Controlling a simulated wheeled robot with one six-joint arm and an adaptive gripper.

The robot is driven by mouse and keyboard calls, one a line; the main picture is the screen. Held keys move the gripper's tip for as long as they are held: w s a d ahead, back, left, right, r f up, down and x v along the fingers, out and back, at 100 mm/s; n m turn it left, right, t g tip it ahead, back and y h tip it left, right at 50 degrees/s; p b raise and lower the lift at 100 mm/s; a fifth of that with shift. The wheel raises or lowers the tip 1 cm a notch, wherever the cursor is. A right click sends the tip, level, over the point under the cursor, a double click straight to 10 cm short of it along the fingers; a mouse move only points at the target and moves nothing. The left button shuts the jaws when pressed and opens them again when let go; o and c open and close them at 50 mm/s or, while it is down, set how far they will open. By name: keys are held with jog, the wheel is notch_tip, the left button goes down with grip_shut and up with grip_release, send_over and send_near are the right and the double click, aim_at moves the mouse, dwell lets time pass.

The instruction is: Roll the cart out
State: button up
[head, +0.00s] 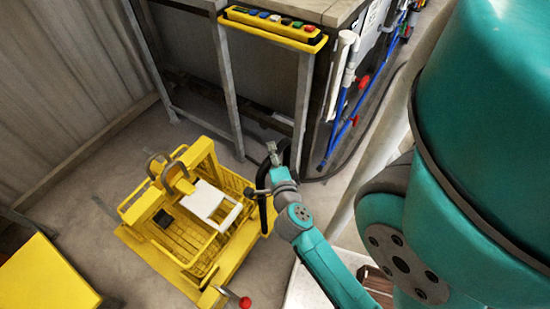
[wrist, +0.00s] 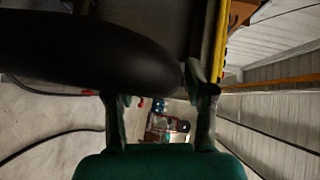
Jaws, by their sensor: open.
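The yellow cart (head: 185,235) stands on the floor left of my arm. It carries a yellow basket with a white tray-like piece (head: 212,203) and hooks on top. A black curved handle (head: 263,212) rises at its right side. My gripper (head: 274,160) is at the upper end of this handle. In the wrist view my gripper (wrist: 158,100) is open, one finger on each side. A large dark bar (wrist: 85,50), seemingly the handle, crosses close in front of the camera and reaches the right finger. I cannot tell whether it lies between the fingers.
A bench frame with a yellow button panel (head: 272,29) stands behind the cart. Blue and white pipes (head: 345,90) with red valves run right of it. A yellow block (head: 47,280) is at lower left. A red knob (head: 245,302) shows at the cart's front.

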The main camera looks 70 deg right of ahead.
jog(key=v, duration=1.2)
dwell(0.4)
dwell(0.7)
